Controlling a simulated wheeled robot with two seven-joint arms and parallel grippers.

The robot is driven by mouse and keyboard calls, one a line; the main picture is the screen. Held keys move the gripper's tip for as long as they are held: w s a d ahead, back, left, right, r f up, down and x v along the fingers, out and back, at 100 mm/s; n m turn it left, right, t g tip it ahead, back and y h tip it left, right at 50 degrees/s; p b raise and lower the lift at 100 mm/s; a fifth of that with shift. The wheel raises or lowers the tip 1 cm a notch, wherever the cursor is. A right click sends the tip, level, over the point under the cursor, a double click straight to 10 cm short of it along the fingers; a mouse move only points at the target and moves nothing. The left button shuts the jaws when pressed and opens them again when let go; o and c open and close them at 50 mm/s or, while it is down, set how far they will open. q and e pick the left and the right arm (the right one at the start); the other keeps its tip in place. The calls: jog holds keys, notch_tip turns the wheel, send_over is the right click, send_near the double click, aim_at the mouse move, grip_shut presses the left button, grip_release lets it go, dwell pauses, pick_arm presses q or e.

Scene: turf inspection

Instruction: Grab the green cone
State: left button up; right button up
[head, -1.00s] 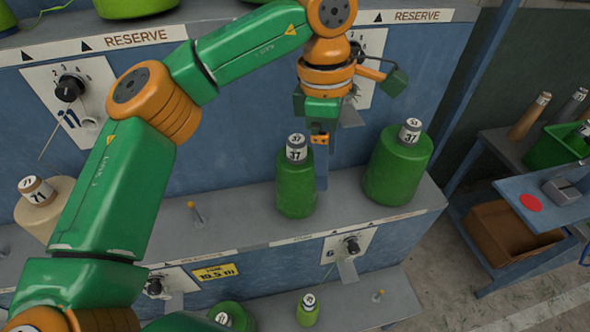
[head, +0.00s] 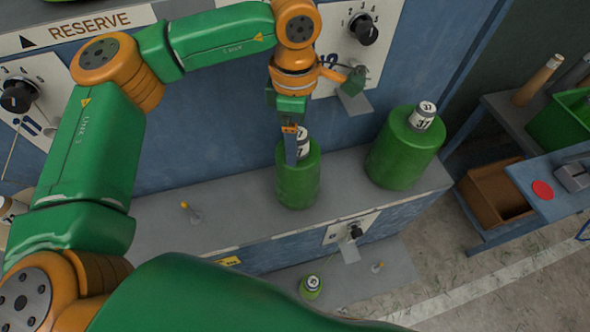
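A green cone (head: 298,182) with a white numbered tip stands upright on the grey shelf (head: 240,215). A wider green cone (head: 404,152), its tip marked 37, stands to its right on the same shelf. My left gripper (head: 291,150) points down at the top of the narrower cone. A grey finger overlaps the left side of its tip in the picture. The other finger is not clear, so I cannot tell whether it grips the tip. My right gripper is out of view.
A small green cone (head: 311,287) sits on the lower shelf, beside a peg (head: 377,267). A blue panel with a dial (head: 364,30) rises behind. A blue table (head: 560,195) and a brown box (head: 495,192) are at right.

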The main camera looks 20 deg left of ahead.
pick_arm(q)
jog(key=shift+s+d+r, duration=0.1)
jog(key=shift+s+d, duration=0.1)
jog(key=c, duration=1.1)
grip_shut()
jog(key=shift+w, duration=0.1)
